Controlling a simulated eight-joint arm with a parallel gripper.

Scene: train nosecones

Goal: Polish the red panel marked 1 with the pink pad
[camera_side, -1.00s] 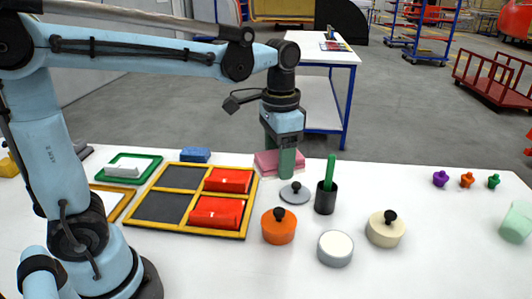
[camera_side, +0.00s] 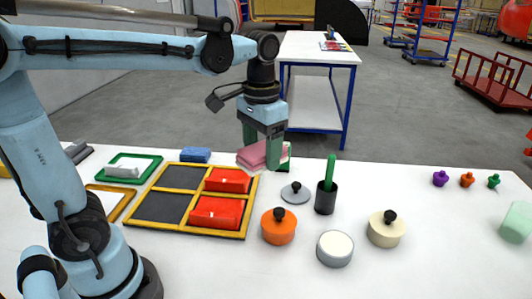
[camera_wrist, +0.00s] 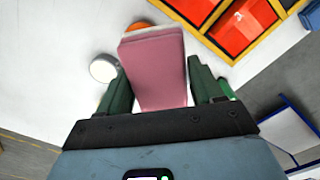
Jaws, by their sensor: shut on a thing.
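My gripper (camera_side: 260,148) is shut on the pink pad (camera_side: 250,156), which it holds slightly tilted at the far side of the table, behind the yellow frame. In the wrist view the pad (camera_wrist: 155,65) sits between the two dark green fingers. Two red panels lie in the right-hand compartments of the yellow-edged frame (camera_side: 198,232): a far one (camera_side: 228,180) and a near one (camera_side: 217,213). Each bears a small white mark, too small to read, so I cannot tell which is 1. The pad is apart from both panels.
A blue block (camera_side: 195,155) and a green-edged tray (camera_side: 152,172) lie left of the pad. A grey lid (camera_side: 295,193), dark cup (camera_side: 326,198), orange pot (camera_side: 278,229), white disc (camera_side: 335,248) and cream pot (camera_side: 386,230) stand right of the frame. The table's right part is mostly clear.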

